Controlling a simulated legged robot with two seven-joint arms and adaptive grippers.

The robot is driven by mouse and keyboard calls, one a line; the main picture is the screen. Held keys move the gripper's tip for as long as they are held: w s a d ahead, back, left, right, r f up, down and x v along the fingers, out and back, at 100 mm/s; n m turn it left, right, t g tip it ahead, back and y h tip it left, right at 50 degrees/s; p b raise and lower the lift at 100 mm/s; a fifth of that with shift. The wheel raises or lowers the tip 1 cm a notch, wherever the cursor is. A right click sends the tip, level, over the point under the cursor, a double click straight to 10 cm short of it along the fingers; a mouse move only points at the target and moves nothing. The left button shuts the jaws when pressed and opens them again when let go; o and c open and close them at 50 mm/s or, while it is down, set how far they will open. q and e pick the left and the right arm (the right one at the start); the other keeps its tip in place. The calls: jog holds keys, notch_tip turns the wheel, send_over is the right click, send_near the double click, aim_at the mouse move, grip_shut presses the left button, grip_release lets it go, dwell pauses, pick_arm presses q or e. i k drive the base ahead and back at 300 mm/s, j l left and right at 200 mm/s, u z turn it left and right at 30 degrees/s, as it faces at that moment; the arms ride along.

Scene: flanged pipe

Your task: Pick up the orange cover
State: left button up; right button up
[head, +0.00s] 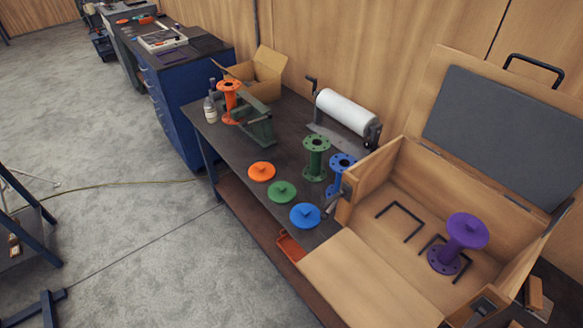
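The orange cover (261,172) is a round disc with a small raised knob. It lies flat near the front edge of the dark workbench (287,143), left of the green cover (281,191) and the blue cover (305,215). The orange flanged pipe (231,101) stands upright farther back, beside a green vise (256,122). Neither of my grippers shows in the head view. Nothing touches or hides the orange cover.
A green pipe (315,158) and a blue pipe (341,173) stand right of the covers. A white roll (346,111) is behind them. A bottle (210,110) stands at the bench's left end.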

aim_at(261, 172)
jog(key=i+j+z, duration=0.3)
jog(key=j, duration=0.15)
jog(key=j+z, duration=0.3)
jog(key=i+j+z, duration=0.1)
jog(key=j+z, duration=0.2)
jog(key=j, duration=0.3)
